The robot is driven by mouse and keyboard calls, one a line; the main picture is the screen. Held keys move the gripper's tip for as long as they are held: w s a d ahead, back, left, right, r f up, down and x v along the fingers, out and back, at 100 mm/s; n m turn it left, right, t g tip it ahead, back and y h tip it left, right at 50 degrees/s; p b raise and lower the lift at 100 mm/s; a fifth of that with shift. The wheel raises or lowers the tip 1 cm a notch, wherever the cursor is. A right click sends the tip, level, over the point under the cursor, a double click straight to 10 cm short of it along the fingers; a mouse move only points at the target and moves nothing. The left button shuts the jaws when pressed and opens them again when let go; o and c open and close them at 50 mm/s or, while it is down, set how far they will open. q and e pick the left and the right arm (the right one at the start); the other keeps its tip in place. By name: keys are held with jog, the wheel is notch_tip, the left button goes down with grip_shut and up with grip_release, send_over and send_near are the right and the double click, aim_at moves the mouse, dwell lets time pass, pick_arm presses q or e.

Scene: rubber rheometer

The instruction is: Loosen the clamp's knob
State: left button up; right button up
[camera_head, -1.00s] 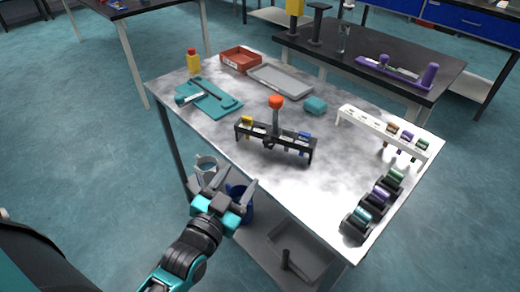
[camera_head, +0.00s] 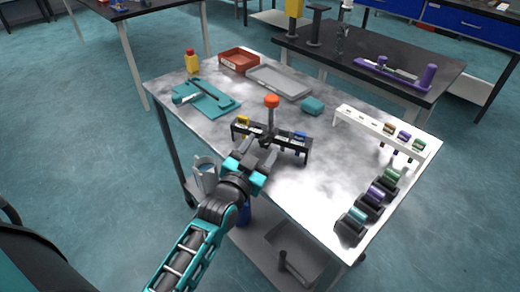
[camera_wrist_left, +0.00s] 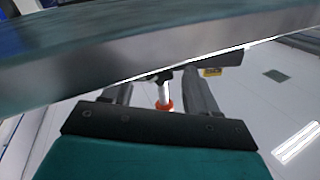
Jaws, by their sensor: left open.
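An orange-red knob (camera_head: 271,100) tops an upright metal post (camera_head: 270,118) at a black rack (camera_head: 291,146) on the steel table. I take this knob and post to be the clamp. My left gripper (camera_head: 258,150) is open and empty, at the table's front edge, in front of the rack and lower than the knob in the head view. In the left wrist view, the orange knob (camera_wrist_left: 164,106) and its pale post show between the two open fingers, apart from them. The lower part of the post is partly hidden. My right gripper is out of view.
The steel table's front edge (camera_wrist_left: 120,75) crosses the left wrist view close by. Behind the rack lies a teal block (camera_head: 313,105). A white rack (camera_head: 362,122) and several dark holders with spools (camera_head: 350,226) stand to the right. A teal tool (camera_head: 207,98) lies left.

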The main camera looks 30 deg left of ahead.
pick_arm(q)
jog(key=shift+c, duration=0.3)
jog(key=c, duration=1)
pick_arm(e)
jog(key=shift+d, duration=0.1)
